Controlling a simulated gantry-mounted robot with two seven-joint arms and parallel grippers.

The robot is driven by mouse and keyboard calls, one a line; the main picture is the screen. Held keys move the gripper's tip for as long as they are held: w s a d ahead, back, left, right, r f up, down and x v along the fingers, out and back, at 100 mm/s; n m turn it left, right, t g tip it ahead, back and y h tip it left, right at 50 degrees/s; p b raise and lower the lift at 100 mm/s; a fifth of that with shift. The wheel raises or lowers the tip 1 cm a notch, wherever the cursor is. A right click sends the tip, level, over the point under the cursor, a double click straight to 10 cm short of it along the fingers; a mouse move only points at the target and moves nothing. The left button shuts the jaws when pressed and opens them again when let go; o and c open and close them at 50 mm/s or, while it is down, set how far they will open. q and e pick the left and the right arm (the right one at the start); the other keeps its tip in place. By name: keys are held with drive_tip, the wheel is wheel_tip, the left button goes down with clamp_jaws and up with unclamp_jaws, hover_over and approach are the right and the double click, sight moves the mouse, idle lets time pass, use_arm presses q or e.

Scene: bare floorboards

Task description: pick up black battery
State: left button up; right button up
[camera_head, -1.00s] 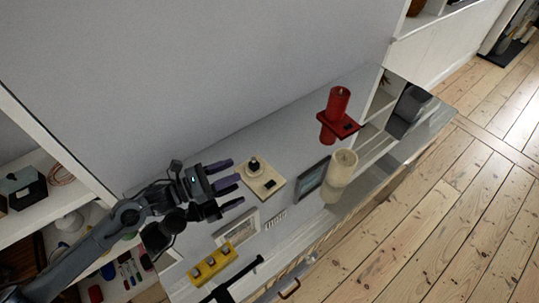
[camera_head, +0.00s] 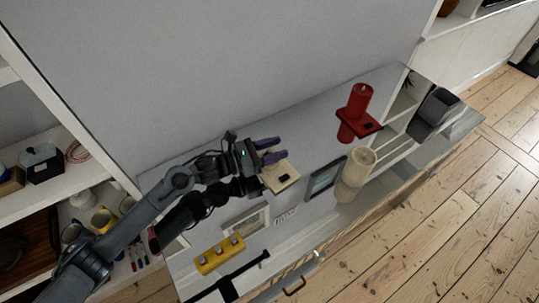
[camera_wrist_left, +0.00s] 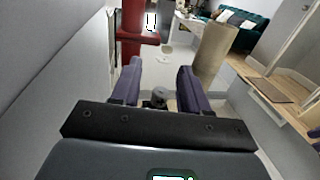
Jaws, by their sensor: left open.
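My left gripper (camera_head: 281,149) is open above a beige board (camera_head: 290,183) on the cabinet top. A small flat black piece (camera_head: 283,178) lies on the board. In the left wrist view, a small dark upright piece (camera_wrist_left: 160,95) shows between the open fingers (camera_wrist_left: 160,68), apart from both as far as I can see. It looks like the black battery, but I cannot be sure. In the head view that upright piece is hidden by the gripper.
A red candle on a red stand (camera_head: 358,104) and a cream candle (camera_head: 361,165) stand to the right. A framed picture (camera_head: 325,179) is near the board. A yellow block with metal knobs (camera_head: 219,255) and a long black tool (camera_head: 235,281) lie in front. A wall (camera_head: 240,60) rises behind.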

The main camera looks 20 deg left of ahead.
use_arm(q)
clamp_jaws()
idle(0.3)
drive_tip(key=shift+r, duration=0.1)
